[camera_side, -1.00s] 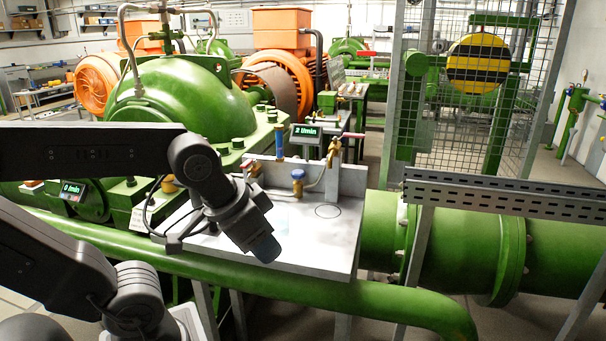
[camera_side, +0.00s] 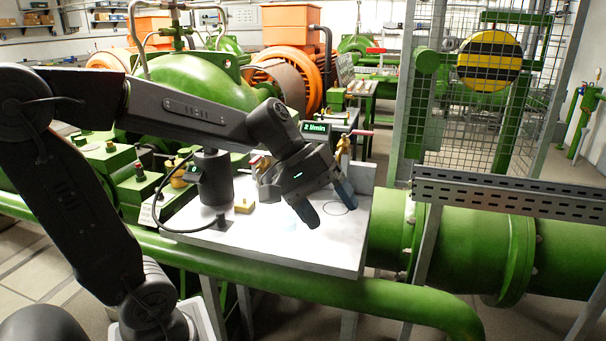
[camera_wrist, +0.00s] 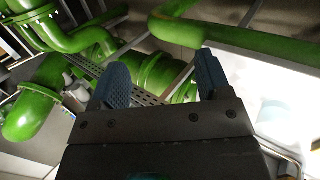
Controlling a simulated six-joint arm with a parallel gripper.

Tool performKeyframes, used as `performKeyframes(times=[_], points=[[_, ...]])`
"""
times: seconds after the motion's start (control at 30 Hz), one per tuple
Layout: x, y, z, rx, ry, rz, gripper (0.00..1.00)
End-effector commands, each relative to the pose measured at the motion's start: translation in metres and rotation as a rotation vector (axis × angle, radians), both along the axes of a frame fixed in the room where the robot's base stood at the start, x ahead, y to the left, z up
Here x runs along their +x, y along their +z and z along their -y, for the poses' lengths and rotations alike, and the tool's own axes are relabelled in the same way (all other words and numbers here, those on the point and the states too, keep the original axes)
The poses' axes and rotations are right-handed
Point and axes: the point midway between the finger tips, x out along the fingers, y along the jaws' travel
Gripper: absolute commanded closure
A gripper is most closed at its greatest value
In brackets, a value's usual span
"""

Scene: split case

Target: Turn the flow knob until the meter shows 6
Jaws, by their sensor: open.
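The meter (camera_side: 314,127) is a small dark display with green digits that seem to read 2 l/min in the side view. It stands at the back of the white bench plate (camera_side: 325,256). My gripper (camera_side: 325,203) is open, its blue-grey fingers apart and angled down over the plate near a drawn circle. Nothing shows between the fingers in the wrist view (camera_wrist: 160,70). The blue-topped knob on a brass fitting does not show now; my gripper and wrist cover that area. A brass valve (camera_side: 343,146) with a red handle stands just behind my gripper.
A small yellowish block (camera_side: 244,205) lies on the plate, left of my gripper. A thick green pipe (camera_side: 330,292) runs along the plate's front. A perforated metal rail (camera_side: 500,197) stands to the right. The plate's front part is clear.

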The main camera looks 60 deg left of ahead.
Motion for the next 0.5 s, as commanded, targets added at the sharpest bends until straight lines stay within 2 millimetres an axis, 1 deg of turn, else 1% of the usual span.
performKeyframes(times=[0.03, 0.07, 0.1, 0.17, 0.2, 0.27, 0.3, 0.37, 0.4, 0.47, 0.5], points=[[0.024, 0.001, -0.015, -0.128, 0.113, -0.038, 0.29], [0.037, 0.002, -0.023, -0.206, 0.177, -0.054, 0.29], [0.054, 0.004, -0.037, -0.310, 0.264, -0.072, 0.29], [0.079, 0.006, -0.063, -0.463, 0.396, -0.090, 0.29], [0.095, 0.006, -0.083, -0.567, 0.483, -0.098, 0.29], [0.116, 0.003, -0.117, -0.722, 0.616, -0.103, 0.29], [0.128, 0.000, -0.143, -0.827, 0.704, -0.101, 0.29], [0.143, -0.007, -0.186, -0.982, 0.836, -0.088, 0.29], [0.149, -0.013, -0.216, -1.084, 0.921, -0.075, 0.29], [0.153, -0.025, -0.261, -1.227, 1.041, -0.045, 0.29], [0.153, -0.033, -0.289, -1.316, 1.113, -0.021, 0.29]])
